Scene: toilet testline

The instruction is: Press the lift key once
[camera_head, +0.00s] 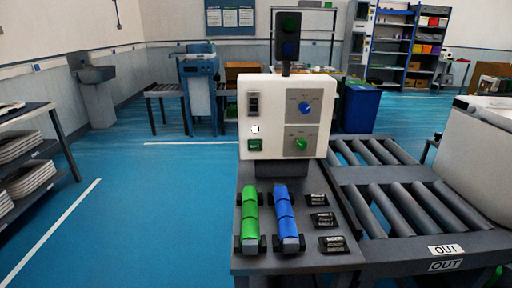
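A white control box (274,84) stands upright at the back of a grey console. On its left side are a black rocker-like switch (253,104), a small white round piece (255,129) and a green rectangular key (255,145) with light lettering. On its right side are a blue knob (305,107) and a green knob (301,143), each on a grey plate. The lettering is too small to read, so I cannot tell which part is the lift key. My gripper is not in view.
The grey console top (265,181) carries a green segmented bar (250,215), a blue segmented bar (286,217) and three black labelled blocks (324,220). A dark signal lamp (290,35) rises behind the box. A roller conveyor (412,208) adjoins on the right. Blue floor (160,215) is open at left.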

